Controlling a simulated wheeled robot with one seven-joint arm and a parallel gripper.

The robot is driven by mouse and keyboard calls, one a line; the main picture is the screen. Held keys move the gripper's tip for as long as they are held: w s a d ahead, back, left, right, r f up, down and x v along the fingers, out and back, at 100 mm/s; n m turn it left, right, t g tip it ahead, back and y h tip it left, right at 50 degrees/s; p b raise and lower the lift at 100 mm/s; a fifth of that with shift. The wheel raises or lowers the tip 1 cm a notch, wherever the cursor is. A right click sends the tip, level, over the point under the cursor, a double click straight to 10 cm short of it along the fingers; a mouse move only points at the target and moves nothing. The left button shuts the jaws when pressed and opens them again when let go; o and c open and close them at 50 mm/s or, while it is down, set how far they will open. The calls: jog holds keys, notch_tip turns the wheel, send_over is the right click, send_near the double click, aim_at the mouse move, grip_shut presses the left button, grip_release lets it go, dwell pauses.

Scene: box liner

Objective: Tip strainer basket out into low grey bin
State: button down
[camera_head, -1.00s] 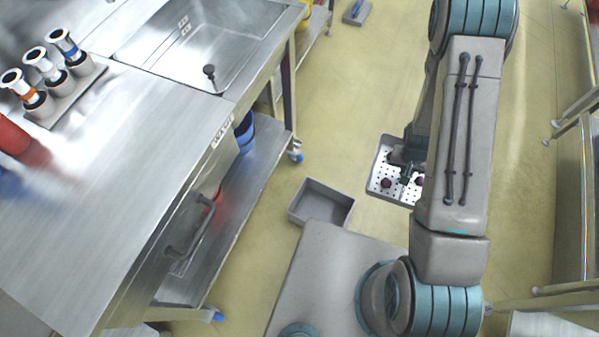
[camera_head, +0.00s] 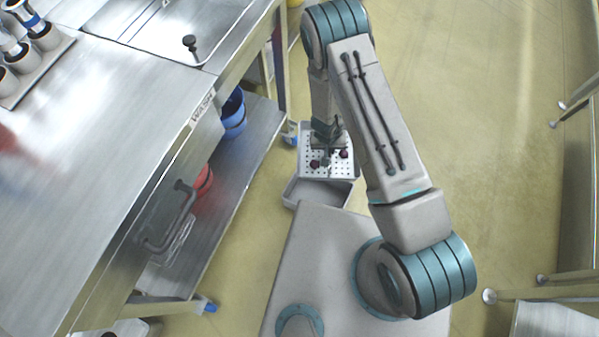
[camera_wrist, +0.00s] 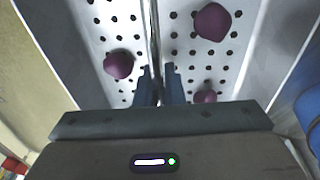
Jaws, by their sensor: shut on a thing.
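The strainer basket (camera_head: 341,170) is a pale tray with a perforated floor, held roughly level. Dark purple lumps (camera_head: 315,164) lie in it; in the wrist view three purple lumps (camera_wrist: 118,64) show on the perforated floor. My gripper (camera_head: 328,150) is shut on the basket; in the wrist view its dark fingertips (camera_wrist: 160,88) close on a thin central bar or divider. The low grey bin (camera_head: 340,196) stands on the floor just below and in front of the basket. The basket overlaps its back part in the head view, and the bin's inside is partly hidden.
The steel bench (camera_head: 150,85) with a sink stands at left. Its lower shelf (camera_head: 232,175) holds blue and red containers and lies close to the bin. Open floor (camera_head: 470,130) lies to the right. A metal frame (camera_head: 580,200) stands at the far right.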

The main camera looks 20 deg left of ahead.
jog(key=shift+n, duration=0.6)
jog(key=s+a+f+b, duration=0.1)
jog(key=s+a+f, duration=0.1)
jog(key=a+f, duration=0.1)
jog(key=s+a+f+b, duration=0.1)
jog(key=a+f, duration=0.1)
jog(key=f, duration=0.1)
jog(key=s+a+f+b, duration=0.1)
jog(key=s+a+f, duration=0.1)
jog(key=a+f, duration=0.1)
jog(key=shift+s+a+f, duration=0.3)
jog(key=shift+s+a, duration=0.05)
jog(key=shift+a+f+b, duration=0.1)
jog(key=shift+f+b, duration=0.15)
jog(key=shift+b, duration=0.6)
jog(key=shift+a+f+b, duration=0.1)
jog(key=shift+b, duration=0.9)
jog(key=y+b, duration=0.1)
jog(key=b, duration=0.7)
jog(key=shift+s+g, duration=0.1)
jog(key=shift+g, duration=0.2)
jog(key=b, duration=0.2)
jog(key=y+b, duration=0.1)
jog(key=b, duration=0.2)
jog(key=shift+d, duration=0.25)
jog(key=shift+g+y+b, duration=0.3)
jog(key=shift+y+b, duration=0.2)
jog(key=shift+b, duration=0.05)
